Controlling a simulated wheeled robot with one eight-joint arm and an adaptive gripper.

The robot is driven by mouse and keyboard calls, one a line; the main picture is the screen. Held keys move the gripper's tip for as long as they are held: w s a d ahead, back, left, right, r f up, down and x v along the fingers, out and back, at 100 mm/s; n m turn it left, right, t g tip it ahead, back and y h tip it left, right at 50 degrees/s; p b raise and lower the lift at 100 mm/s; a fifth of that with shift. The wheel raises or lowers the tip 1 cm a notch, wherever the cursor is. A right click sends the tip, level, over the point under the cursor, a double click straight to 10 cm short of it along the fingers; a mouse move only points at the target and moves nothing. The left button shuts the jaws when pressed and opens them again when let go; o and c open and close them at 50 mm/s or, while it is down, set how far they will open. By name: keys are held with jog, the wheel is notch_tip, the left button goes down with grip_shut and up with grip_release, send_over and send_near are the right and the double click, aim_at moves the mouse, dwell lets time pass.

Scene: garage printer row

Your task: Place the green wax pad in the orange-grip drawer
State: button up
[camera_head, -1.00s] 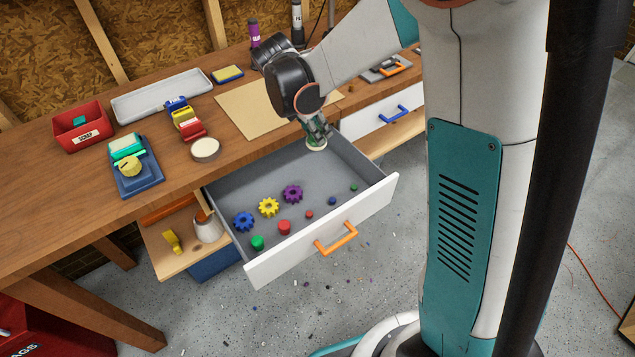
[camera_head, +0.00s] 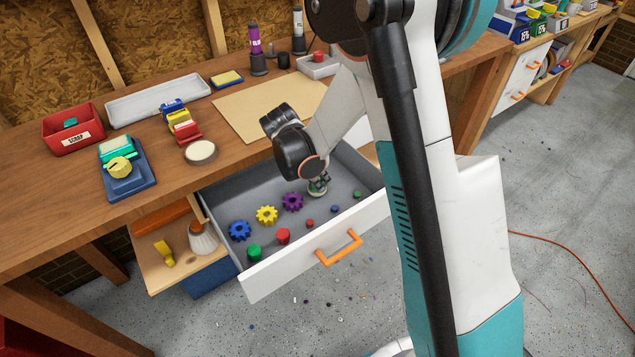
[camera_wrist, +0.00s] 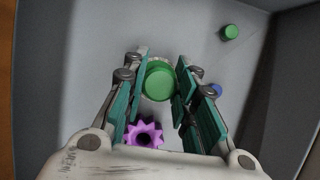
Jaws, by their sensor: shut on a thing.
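The orange-grip drawer (camera_head: 372,214) stands pulled open under the workbench, with its orange handle (camera_head: 338,248) on the white front. My gripper (camera_head: 318,186) reaches down into its back right part. In the wrist view my gripper (camera_wrist: 160,84) is shut on the green wax pad (camera_wrist: 158,80), a round green disc with a pale rim, between the two fingers. The pad's pale edge shows at the fingertips in the head view (camera_head: 317,191). It is low in the drawer; I cannot tell whether it touches the floor.
In the drawer lie blue, yellow and purple gears (camera_head: 292,202) and several red, green and blue pegs (camera_head: 283,236). The purple gear is close to my gripper in the wrist view (camera_wrist: 144,133). A white round tin (camera_head: 200,153) and a red scrap bin (camera_head: 72,128) stand on the bench.

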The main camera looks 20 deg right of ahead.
jog(key=shift+f, duration=0.35)
jog(key=shift+f, duration=0.15)
jog(key=o, duration=1)
jog(key=p+v, duration=0.5)
jog(key=v, duration=0.7)
jog(key=s+d+r+m+t+y, duration=0.2)
jog(key=s+d+r+m+y, duration=0.15)
jog(key=s+r+m, duration=0.8)
jog(key=s+d+r+m+t, duration=0.1)
jog(key=s+r+m+t, duration=0.2)
jog(key=s+m, duration=0.7)
jog(key=shift+d+r+t+y, duration=0.3)
jog(key=shift+r+t+y, duration=0.15)
jog(key=shift+r, duration=0.65)
